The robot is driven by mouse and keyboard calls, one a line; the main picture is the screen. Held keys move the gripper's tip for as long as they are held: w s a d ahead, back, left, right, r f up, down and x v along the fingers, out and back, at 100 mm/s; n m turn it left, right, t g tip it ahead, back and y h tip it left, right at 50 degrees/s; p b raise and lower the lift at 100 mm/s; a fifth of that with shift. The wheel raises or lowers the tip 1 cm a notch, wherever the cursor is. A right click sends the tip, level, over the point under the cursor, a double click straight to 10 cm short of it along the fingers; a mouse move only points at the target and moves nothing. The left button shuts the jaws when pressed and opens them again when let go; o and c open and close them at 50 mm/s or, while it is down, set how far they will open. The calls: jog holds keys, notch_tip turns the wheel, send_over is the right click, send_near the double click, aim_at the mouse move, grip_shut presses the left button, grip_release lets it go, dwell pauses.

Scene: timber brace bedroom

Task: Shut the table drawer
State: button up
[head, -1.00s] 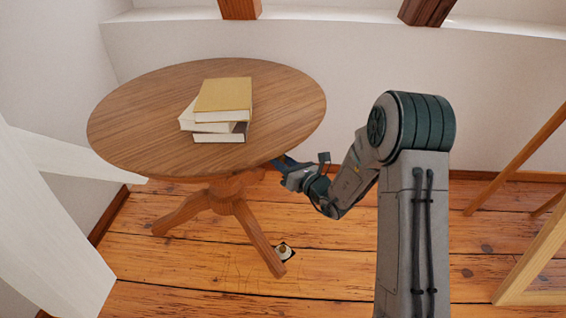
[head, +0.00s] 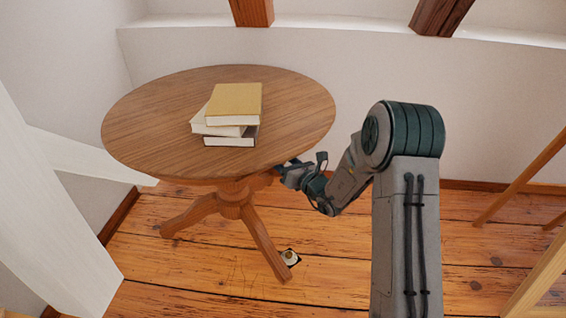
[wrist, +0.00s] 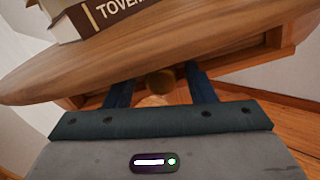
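The round wooden table (head: 150,128) stands left of my arm in the head view. My gripper (head: 281,168) is at its right front edge, just below the top. In the wrist view, the table top's edge (wrist: 130,62) crosses above the fingers, with wooden framing (wrist: 240,62) under it. My gripper (wrist: 158,84) is open, its two dark fingers apart under the top. A round brownish knob (wrist: 160,80) shows between them; I cannot tell if they touch it. The drawer is hidden in the head view, and how far out it is cannot be told.
Stacked books (head: 233,105) lie on the table top. A small object (head: 289,257) is on the floor by a table leg. A white slanted beam (head: 45,190) stands at left, and a wooden frame (head: 540,275) at right. Open floor lies in front of the table.

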jog(key=p+v, duration=0.1)
jog(key=v, duration=1.2)
jog(key=shift+s+d+p, duration=0.25)
jog(key=shift+d+p, duration=0.05)
jog(key=shift+p, duration=0.1)
